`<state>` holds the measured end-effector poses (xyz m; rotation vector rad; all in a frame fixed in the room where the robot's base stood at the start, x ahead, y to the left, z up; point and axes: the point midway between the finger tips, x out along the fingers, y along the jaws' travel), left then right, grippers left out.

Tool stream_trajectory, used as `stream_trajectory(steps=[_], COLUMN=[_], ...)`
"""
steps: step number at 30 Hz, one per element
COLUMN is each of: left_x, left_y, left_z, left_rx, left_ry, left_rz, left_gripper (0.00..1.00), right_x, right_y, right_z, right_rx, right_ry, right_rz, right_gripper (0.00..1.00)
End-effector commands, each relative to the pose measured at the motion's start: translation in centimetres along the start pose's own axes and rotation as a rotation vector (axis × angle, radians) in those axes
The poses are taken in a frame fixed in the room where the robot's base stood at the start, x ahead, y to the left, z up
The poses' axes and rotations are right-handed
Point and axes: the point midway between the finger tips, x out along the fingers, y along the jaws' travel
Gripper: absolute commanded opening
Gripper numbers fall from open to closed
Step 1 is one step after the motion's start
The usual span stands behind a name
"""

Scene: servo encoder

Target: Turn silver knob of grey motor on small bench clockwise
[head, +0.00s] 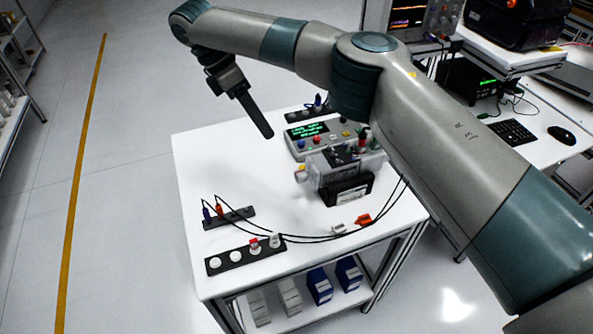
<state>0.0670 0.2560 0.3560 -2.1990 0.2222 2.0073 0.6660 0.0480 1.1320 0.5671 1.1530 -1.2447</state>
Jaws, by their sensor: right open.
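A grey motor (345,165) on a black base (347,191) sits on the right part of the small white bench (195,165). Its silver knob is too small to make out; small yellow and red parts show at the motor's left end. My right arm reaches in from the lower right, passes over the bench's far right side and bends down at the upper left. My right gripper (262,125) points down, open and empty, above the far left part of the bench. It is left of the motor and apart from it. My left gripper is not in view.
A control box with a green display (307,131) stands behind the motor. A black strip with white caps (246,253) and a socket strip (229,218) lie at the front left. Black cables run across the front to the motor. The bench's left middle is clear.

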Motion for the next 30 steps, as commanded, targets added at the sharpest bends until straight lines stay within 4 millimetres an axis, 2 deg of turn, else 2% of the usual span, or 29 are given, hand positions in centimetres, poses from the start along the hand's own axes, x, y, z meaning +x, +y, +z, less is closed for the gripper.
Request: stream_trajectory(steps=[7,13,21,30], left_x=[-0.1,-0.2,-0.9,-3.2], left_y=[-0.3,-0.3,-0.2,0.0], left_z=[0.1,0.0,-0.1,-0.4], left_rx=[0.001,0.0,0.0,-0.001], left_ry=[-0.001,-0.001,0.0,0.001], left_rz=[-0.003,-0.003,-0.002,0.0], left_gripper=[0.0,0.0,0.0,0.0], right_x=[0.3,1.8,5.8,11.0], right_y=[0.0,0.0,-0.1,-0.1], right_z=[0.1,0.1,0.1,0.2], right_rx=[0.001,-0.001,0.0,0.002], right_ry=[0.001,0.002,0.003,0.001], right_rz=[-0.001,-0.003,-0.004,-0.003], right_gripper=[0.45,0.45,0.45,0.45])
